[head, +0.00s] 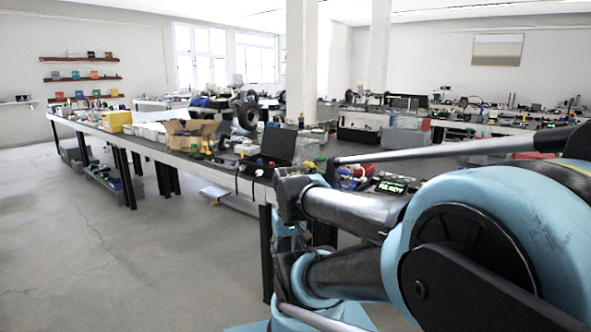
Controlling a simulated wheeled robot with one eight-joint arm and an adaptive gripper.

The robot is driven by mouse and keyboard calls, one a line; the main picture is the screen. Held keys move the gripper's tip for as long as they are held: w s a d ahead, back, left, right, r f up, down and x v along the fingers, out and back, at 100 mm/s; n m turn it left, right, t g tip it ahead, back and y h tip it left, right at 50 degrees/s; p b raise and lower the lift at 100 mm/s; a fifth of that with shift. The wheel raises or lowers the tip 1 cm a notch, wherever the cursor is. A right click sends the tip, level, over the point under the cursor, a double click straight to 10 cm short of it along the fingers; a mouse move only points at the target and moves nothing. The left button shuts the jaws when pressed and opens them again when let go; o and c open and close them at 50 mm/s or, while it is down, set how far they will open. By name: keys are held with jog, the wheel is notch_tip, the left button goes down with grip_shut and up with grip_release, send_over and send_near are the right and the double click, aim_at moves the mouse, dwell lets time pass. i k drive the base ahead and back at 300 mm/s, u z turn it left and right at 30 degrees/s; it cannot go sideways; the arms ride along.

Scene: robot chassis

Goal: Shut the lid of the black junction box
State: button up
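A black box-like object (269,154) with a raised panel stands near the front edge of the long workbench (150,149). It looks like an open lid on a low base, but it is small here and I cannot tell for sure that it is the junction box. A dark cable hangs near its left side. My teal and black arm fills the right and lower middle of the head view, in front of the bench. My gripper cannot be made out in this view.
An open cardboard box (191,134), a yellow box (114,121) and a black wheel (247,115) are on the bench. Small clutter lies right of the black object. Storage bins (103,178) sit under the bench. The concrete floor (90,265) at left is clear.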

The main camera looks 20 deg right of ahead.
aim_at(278, 142)
jog(key=z, duration=0.15)
jog(key=k, duration=1.15)
jog(key=u, duration=0.55)
jog(key=i, duration=1.15)
jog(key=z, duration=0.4)
jog(key=i, duration=0.95)
jog(key=z, duration=0.6)
